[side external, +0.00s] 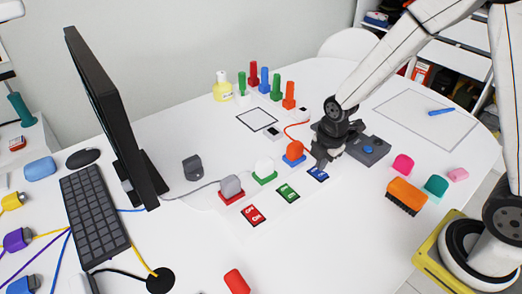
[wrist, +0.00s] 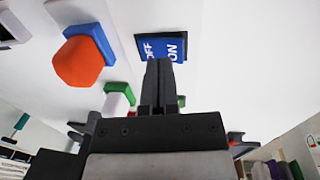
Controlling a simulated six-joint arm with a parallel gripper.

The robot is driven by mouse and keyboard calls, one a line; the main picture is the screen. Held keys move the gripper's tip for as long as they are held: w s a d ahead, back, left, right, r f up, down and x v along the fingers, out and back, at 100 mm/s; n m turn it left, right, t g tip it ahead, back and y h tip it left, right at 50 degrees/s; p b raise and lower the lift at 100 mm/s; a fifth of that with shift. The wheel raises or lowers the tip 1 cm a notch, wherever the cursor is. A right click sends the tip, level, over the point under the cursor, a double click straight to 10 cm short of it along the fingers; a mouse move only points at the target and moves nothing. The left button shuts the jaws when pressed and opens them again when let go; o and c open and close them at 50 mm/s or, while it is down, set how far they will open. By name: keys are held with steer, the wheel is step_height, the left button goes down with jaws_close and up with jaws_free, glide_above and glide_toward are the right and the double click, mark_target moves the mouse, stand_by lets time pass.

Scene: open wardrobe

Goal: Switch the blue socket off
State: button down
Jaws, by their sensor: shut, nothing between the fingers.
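The blue switch (side external: 318,174) lies on the white board at the right end of a row of three. In the wrist view the blue switch (wrist: 174,46) shows white OFF lettering on its left half and ON on its right half. My gripper (side external: 320,164) is shut and empty, right at this switch. In the wrist view my gripper's fingertips (wrist: 159,64) cover part of its lower edge; I cannot tell whether they touch it. The blue socket (side external: 290,161) holds an orange plug (side external: 295,148); the plug also shows in the wrist view (wrist: 80,62).
A green switch (side external: 288,193) and a red switch (side external: 254,215) lie to the left. The green socket holds a white plug (side external: 264,165), the red socket a grey plug (side external: 230,186). A grey box with a blue button (side external: 367,150) stands right of my gripper.

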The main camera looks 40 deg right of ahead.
mark_target(315, 169)
step_height(315, 169, up, 13)
steer(key=w, duration=0.1)
steer(key=shift+w, duration=0.25)
steer(key=shift+f, duration=0.1)
stand_by(0.5)
steer(key=s+f+m+t, duration=0.1)
steer(key=s+f+m, duration=0.6)
steer(key=m, duration=1.1)
steer(key=s, duration=0.3)
steer(key=shift+d, duration=0.2)
